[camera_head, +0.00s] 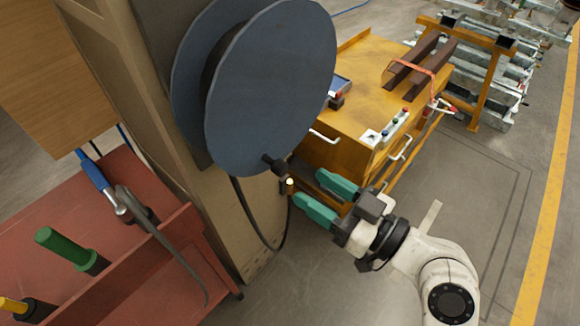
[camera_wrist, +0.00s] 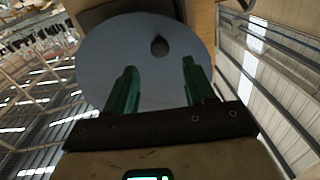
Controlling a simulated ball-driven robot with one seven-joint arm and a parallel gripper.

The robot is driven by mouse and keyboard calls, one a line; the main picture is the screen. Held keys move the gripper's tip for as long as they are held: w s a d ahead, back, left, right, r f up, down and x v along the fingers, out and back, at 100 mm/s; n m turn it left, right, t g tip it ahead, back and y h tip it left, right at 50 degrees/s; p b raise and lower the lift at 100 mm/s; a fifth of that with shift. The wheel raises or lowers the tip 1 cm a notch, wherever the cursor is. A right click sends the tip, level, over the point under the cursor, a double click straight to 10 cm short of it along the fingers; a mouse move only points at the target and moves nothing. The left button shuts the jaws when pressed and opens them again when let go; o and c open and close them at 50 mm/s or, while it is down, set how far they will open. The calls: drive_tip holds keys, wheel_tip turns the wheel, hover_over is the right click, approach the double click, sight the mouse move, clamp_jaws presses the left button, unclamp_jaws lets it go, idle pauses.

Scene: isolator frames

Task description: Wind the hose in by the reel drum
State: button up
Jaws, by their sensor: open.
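The reel drum (camera_head: 275,95) is a blue-grey double disc on the side of a beige column. Its face fills much of the wrist view (camera_wrist: 150,85). A short black knob (camera_head: 272,162) sticks out near the drum's lower edge; a dark round knob (camera_wrist: 160,47) shows on the face in the wrist view. The black hose (camera_head: 246,215) hangs in a loop below the drum. A small brass-coloured tip (camera_head: 290,184) shows beside the column. My gripper (camera_head: 308,187) has green fingers, open and empty, just right of this tip and below the drum.
A yellow cabinet (camera_head: 350,110) with handles stands behind my gripper. A red bench (camera_head: 140,285) with coloured-handled tools is at lower left. Metal racks (camera_head: 500,60) stand at the back right. Floor right of the cabinet is clear.

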sight(285, 171)
drive_tip(key=p+x, duration=0.2)
drive_tip(key=x, duration=0.7)
clamp_jaws()
idle(0.4)
